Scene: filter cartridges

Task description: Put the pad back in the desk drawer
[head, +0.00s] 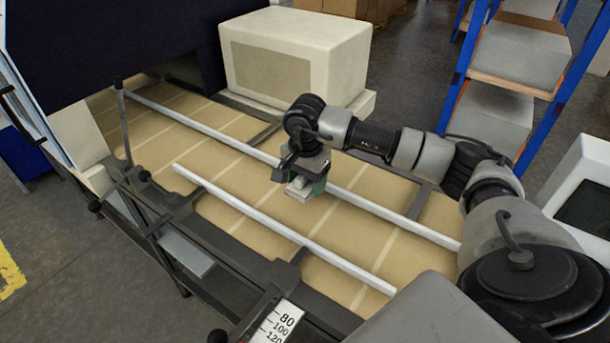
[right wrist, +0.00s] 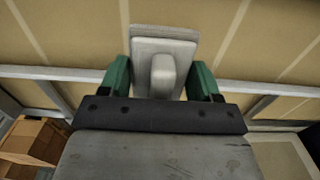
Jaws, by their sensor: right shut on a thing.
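My right gripper (head: 306,185) hangs over the tan slatted conveyor bed, between its two white rails. Its green fingers (right wrist: 158,78) are shut on a light grey pad (right wrist: 165,32), a flat block with a rounded raised grip in its middle. In the head view the pad (head: 299,192) shows small below the fingers; I cannot tell whether it touches the bed. No desk drawer can be made out in either view. My left gripper is not in view.
The conveyor bed (head: 235,203) has a long far rail (head: 400,219) and a shorter near rail (head: 283,229). A cream box-shaped housing (head: 345,55) stands behind it. Dark frame bars and levers line the near left side. A blue-orange shelf rack (head: 515,75) stands at the back right.

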